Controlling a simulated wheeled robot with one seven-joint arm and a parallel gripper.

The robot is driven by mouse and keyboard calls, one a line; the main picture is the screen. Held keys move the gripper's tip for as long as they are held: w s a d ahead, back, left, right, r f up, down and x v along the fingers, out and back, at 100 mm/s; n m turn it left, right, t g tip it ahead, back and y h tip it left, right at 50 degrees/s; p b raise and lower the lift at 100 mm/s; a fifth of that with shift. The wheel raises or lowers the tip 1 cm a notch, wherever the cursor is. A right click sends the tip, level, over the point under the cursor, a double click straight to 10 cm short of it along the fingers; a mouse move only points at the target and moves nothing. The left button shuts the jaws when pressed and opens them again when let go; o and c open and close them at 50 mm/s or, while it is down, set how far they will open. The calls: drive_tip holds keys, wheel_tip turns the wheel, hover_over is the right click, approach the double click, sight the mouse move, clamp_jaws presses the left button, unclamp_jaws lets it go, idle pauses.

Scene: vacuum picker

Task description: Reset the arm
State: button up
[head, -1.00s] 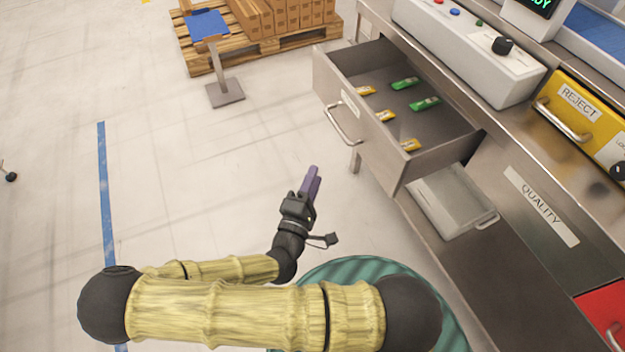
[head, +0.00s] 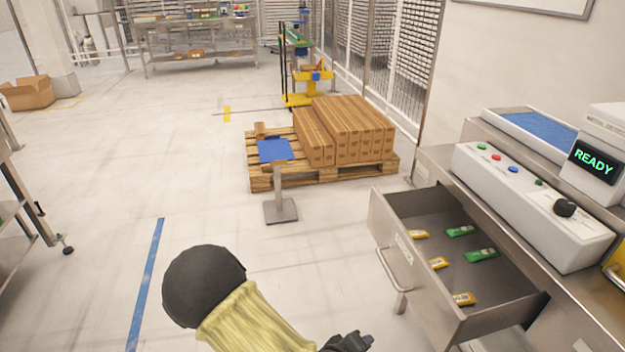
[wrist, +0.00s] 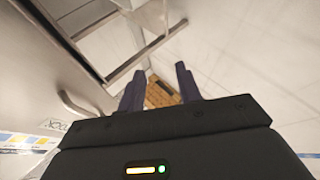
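My gripper (head: 352,342) is at the bottom edge of the head view, partly cut off, left of the open drawer. In the wrist view its two dark purple fingers (wrist: 160,90) stand apart with nothing between them except floor and a distant pallet behind. My yellow arm link with a black joint reaches up from the bottom of the head view. The gripper is apart from the drawer and holds nothing.
An open metal drawer (head: 385,215) holds several yellow and green packets and juts out near my gripper. A control box (head: 530,200) and a READY display (head: 594,163) stand on the counter. A pallet (head: 262,180) with boxes and a blue-topped stand (head: 280,211) are farther back.

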drive_tip(key=s+d+r+m+g+y+p, duration=0.1)
drive_tip(key=r+m+y+p, duration=0.1)
drive_tip(key=r+p, duration=0.6)
drive_tip(key=s+d+r+m+g+y+p, duration=0.1)
drive_tip(key=r+p, duration=0.8)
drive_tip(key=r, duration=1.2)
drive_tip(key=s+d+r+m+g+y+p, duration=0.2)
drive_tip(key=r+p, duration=0.6)
drive_tip(key=r, duration=0.6)
drive_tip(key=shift+s+r+m+g+y+p, duration=0.15)
drive_tip(key=shift+s+m+g+y+p, duration=0.25)
drive_tip(key=shift+m+y, duration=0.55)
drive_tip(key=shift+d+n+y, duration=0.1)
drive_tip(key=shift+n+y, duration=0.15)
drive_tip(key=shift+w, duration=0.1)
